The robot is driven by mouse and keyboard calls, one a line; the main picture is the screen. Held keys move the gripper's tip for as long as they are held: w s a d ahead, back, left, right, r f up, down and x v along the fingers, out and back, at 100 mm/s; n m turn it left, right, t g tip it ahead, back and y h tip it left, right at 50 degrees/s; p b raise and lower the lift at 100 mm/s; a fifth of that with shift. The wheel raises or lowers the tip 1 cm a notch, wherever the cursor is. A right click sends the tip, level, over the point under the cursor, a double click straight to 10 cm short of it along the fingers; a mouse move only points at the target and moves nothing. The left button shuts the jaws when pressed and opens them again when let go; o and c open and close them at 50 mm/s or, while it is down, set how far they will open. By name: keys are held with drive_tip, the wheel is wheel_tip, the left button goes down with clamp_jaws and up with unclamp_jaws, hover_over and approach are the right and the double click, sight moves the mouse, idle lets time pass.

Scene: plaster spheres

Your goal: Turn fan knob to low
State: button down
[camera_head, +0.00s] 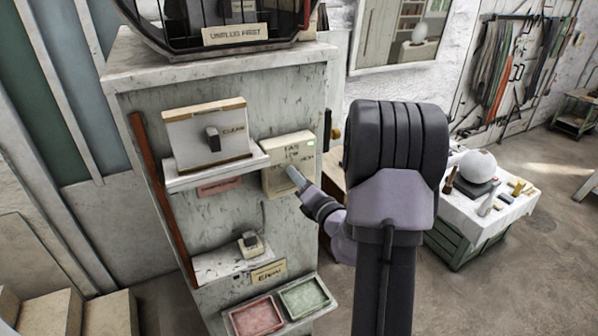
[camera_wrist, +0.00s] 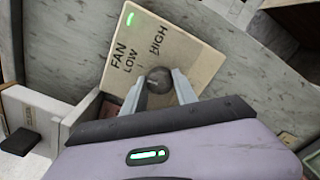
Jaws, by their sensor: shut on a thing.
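The fan control plate (camera_head: 281,173) is a cream panel on the side of the grey cabinet. In the wrist view the fan plate (camera_wrist: 172,52) carries the words FAN, LOW and HIGH and a lit green light at its upper corner. The round dark knob (camera_wrist: 160,80) sits at the lower part of the plate. My gripper (camera_wrist: 158,88) is shut on the knob, one finger on each side. In the head view my gripper (camera_head: 298,178) reaches the plate from the right and hides the knob. I cannot tell the exact setting from the knob's face.
A panel marked CLEAN (camera_head: 205,138) with a dark switch sits on a shelf left of the fan plate. A lower shelf holds a small block (camera_head: 251,244). Red (camera_head: 256,316) and green (camera_head: 305,297) trays lie below. A table (camera_head: 483,222) with a plaster sphere stands right.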

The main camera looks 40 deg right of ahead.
drive_tip(key=shift+r+m+p, duration=0.1)
drive_tip(key=shift+m+p, duration=0.4)
drive_tip(key=shift+m, duration=0.5)
drive_tip(key=c, duration=1)
unclamp_jaws()
drive_tip(key=shift+o, duration=0.2)
